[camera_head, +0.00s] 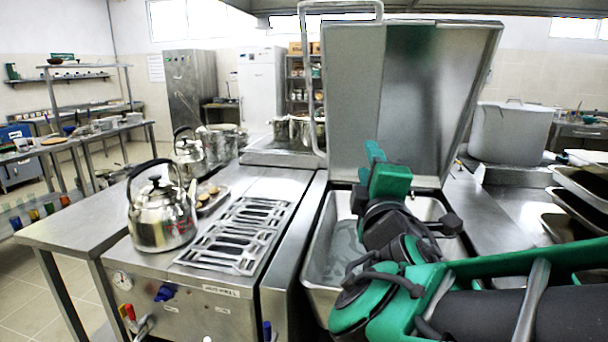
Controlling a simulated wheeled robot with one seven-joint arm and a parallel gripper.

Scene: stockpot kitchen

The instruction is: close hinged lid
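The hinged lid (405,85) is a large flat steel panel. It stands open, nearly upright, at the back of a rectangular steel basin (318,255). A pale bar handle (303,75) runs along the lid's left side and over its top. My gripper (378,165), green and black, is in front of the lid's lower part and above the basin. Whether it touches the lid cannot be told. My arm reaches in from the lower right and hides part of the basin. The finger gap does not show clearly, and no object is seen in the gripper.
A kettle (162,215) and a slotted grate (238,237) are on the steel counter to the left. A big stockpot (510,133) stands to the right behind my arm. Stacked trays (585,187) are at the far right. Floor is free at the lower left.

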